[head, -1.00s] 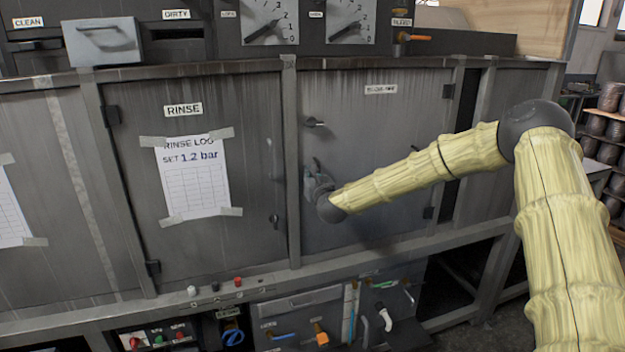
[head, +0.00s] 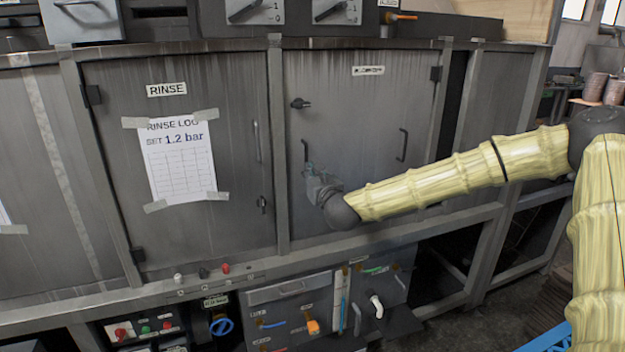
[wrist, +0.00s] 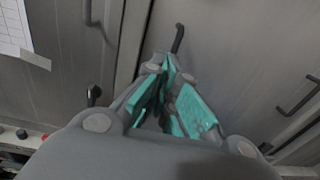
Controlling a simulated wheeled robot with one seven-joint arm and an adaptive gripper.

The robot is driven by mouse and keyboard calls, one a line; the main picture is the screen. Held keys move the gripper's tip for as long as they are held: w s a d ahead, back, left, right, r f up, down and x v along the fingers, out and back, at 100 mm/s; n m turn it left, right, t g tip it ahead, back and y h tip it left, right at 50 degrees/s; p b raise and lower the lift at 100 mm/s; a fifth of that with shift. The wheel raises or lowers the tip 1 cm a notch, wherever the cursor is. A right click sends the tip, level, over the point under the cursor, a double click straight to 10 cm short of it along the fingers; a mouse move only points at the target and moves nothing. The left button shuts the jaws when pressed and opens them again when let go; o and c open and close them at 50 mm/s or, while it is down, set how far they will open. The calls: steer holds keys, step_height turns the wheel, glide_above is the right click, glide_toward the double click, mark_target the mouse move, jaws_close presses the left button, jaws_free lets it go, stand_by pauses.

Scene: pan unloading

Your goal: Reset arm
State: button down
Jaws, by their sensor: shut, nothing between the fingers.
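My arm in its pale yellow ribbed sleeve reaches in from the right of the head view. My gripper (head: 311,174) is in front of the grey door (head: 345,125) right of the rinse door, just below a dark vertical handle (head: 305,150). In the wrist view my gripper (wrist: 172,72) has its teal-padded fingers drawn together at the tips, with nothing between them. That handle (wrist: 178,38) rises just beyond the fingertips. I cannot tell whether they touch it.
The rinse door (head: 235,110) carries a taped log sheet (head: 178,160). Another handle (head: 402,145) and a black latch (head: 300,103) stick out from the right door.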

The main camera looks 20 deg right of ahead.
steer(key=shift+s+f, duration=0.1)
steer(key=shift+s, duration=0.3)
steer(key=s+a+f+n+g+y, duration=0.1)
steer(key=s+a+f+n+g, duration=0.15)
steer(key=a+f+n, duration=0.4)
steer(key=s+a+f+n+g+y, duration=0.1)
steer(key=s+a+f+n+y, duration=0.15)
steer(key=f, duration=0.75)
steer(key=s+a+f+n+g, duration=0.3)
steer(key=s+f+n, duration=0.1)
steer(key=s+f, duration=0.4)
steer(key=s+a+f+n+g, duration=0.25)
steer(key=s+f+n, duration=0.3)
steer(key=f, duration=0.55)
steer(key=s+f+n+g, duration=0.2)
steer(key=s+f+n, duration=0.4)
steer(key=s, duration=0.4)
steer(key=s+f+n+g, duration=0.3)
steer(key=s+f, duration=0.4)
steer(key=s, duration=0.3)
steer(key=s+d+f+n+g+h, duration=0.1)
steer(key=s+n, duration=0.3)
steer(key=s, duration=0.4)
steer(key=s+d+f+n+g+h, duration=0.1)
steer(key=s+d+f+n+g, duration=0.1)
steer(key=s, duration=0.7)
steer(key=f+n+g, duration=0.1)
steer(key=n, duration=0.1)
steer(key=shift+d+n, duration=0.35)
steer(key=shift+d, duration=0.05)
